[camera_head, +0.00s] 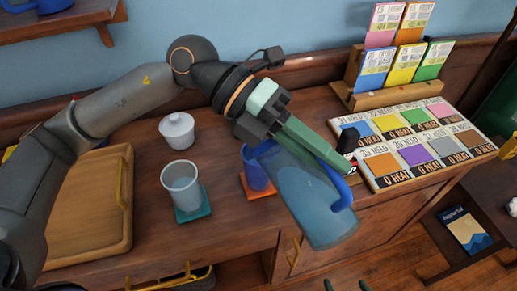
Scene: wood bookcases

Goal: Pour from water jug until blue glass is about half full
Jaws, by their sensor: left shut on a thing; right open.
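My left gripper (340,163) is shut on the water jug (305,205), a see-through blue jug with a solid blue handle (343,192). The jug is tilted, its mouth toward the upper left, close to the blue glass (254,173). The blue glass stands upright on an orange coaster (255,193), partly hidden by the jug and gripper. I cannot see its water level or any stream. A clear greyish glass (181,186) stands to the left on a teal coaster (193,214). My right gripper (346,285) shows only its fingertips at the bottom edge, apart and empty.
A wooden tray (85,250) lies at left. A board of coloured cards (415,140) and a card rack (395,92) occupy the right. The cabinet's front edge runs below the coasters.

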